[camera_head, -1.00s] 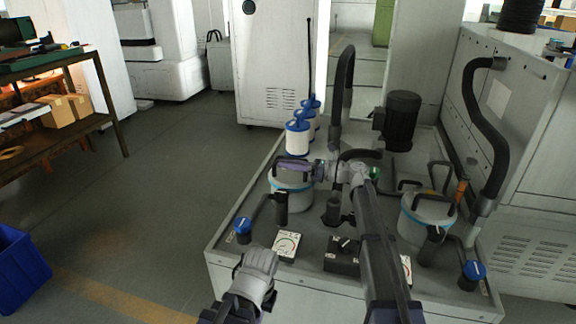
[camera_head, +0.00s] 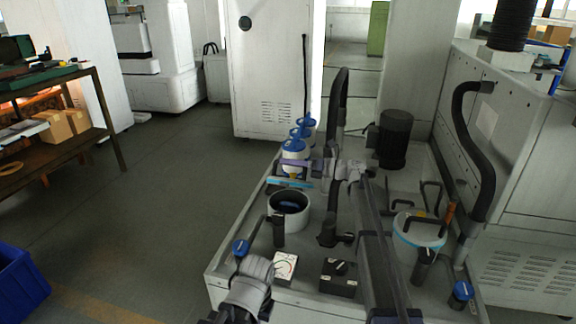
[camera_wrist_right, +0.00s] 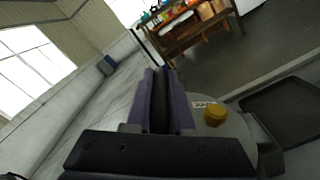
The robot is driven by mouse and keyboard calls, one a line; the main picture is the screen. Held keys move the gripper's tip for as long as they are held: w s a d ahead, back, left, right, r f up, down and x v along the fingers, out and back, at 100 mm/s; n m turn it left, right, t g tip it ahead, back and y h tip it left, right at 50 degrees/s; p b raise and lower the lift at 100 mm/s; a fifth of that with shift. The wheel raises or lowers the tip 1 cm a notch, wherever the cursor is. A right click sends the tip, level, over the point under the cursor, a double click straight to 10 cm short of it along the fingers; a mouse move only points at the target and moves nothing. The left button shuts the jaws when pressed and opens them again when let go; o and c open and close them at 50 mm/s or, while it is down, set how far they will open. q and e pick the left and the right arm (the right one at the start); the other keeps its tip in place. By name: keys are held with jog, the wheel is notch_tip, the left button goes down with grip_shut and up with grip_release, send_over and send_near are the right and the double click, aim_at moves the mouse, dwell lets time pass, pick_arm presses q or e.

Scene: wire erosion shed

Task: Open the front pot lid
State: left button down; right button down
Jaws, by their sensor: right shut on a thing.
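The front pot (camera_head: 289,221) is a white cylinder on the grey machine top, with its mouth uncovered and something blue inside. My right gripper (camera_head: 296,163), with purple fingers, is above and behind it. It is shut on the lid's handle. The lid (camera_head: 291,183) shows as a thin pale and blue edge just under the fingers, raised clear of the pot. In the right wrist view the closed fingers (camera_wrist_right: 160,98) cover what they hold; a pale round surface with a yellow knob (camera_wrist_right: 215,114) shows beside them. My left arm is at bottom centre; its jaws cannot be made out.
A second, lidded pot (camera_head: 418,232) stands to the right with a dark handle. Blue-capped white canisters (camera_head: 294,152) stand behind the lid. A dial (camera_head: 284,267), a black switch box (camera_head: 338,279), blue-topped valves and a black motor (camera_head: 396,139) crowd the machine top.

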jog(key=shift+w+d, duration=0.1)
jog(key=shift+w, duration=0.05)
jog(key=c, duration=0.8)
grip_release()
jog(key=shift+v, duration=3.9)
jog(key=shift+r, duration=0.1)
